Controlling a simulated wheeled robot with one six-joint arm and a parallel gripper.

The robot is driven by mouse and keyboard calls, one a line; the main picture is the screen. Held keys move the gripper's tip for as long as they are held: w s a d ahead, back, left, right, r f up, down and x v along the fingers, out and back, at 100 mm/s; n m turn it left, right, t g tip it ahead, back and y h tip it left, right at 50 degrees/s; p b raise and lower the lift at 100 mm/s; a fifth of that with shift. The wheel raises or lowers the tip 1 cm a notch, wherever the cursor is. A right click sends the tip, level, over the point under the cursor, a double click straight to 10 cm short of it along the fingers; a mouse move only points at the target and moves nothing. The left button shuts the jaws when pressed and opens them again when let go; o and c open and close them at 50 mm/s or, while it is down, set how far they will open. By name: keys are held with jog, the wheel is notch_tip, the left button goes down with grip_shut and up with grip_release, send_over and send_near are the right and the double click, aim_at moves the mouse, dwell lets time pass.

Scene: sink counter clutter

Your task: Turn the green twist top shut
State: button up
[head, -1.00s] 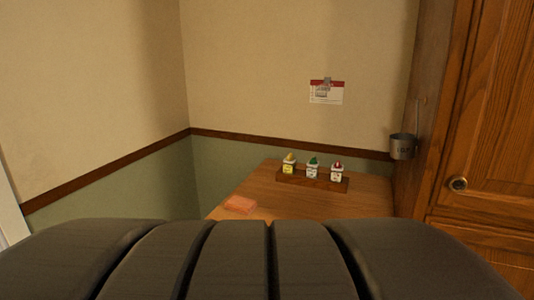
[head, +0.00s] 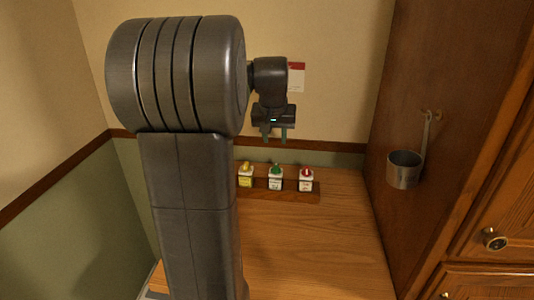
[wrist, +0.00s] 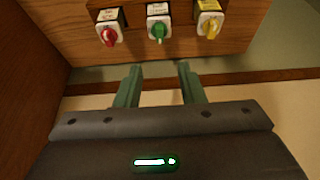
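My gripper (head: 273,138) hangs above and behind the rack, apart from the bottles. In the wrist view its two green fingers (wrist: 157,70) are spread with nothing between them. The bottle below the green top (head: 276,184) is upright.
The wooden rack (head: 287,195) stands near the counter's back. The wooden counter (head: 310,245) is clear in front. A metal cup (head: 404,170) hangs on the cabinet side at right. A card (head: 296,77) is on the back wall.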

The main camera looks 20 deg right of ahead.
aim_at(276, 166)
jog(key=p+x, duration=0.1)
jog(key=x, duration=1.2)
jog(key=shift+f+p, duration=0.3)
jog(key=shift+f, duration=0.05)
grip_shut()
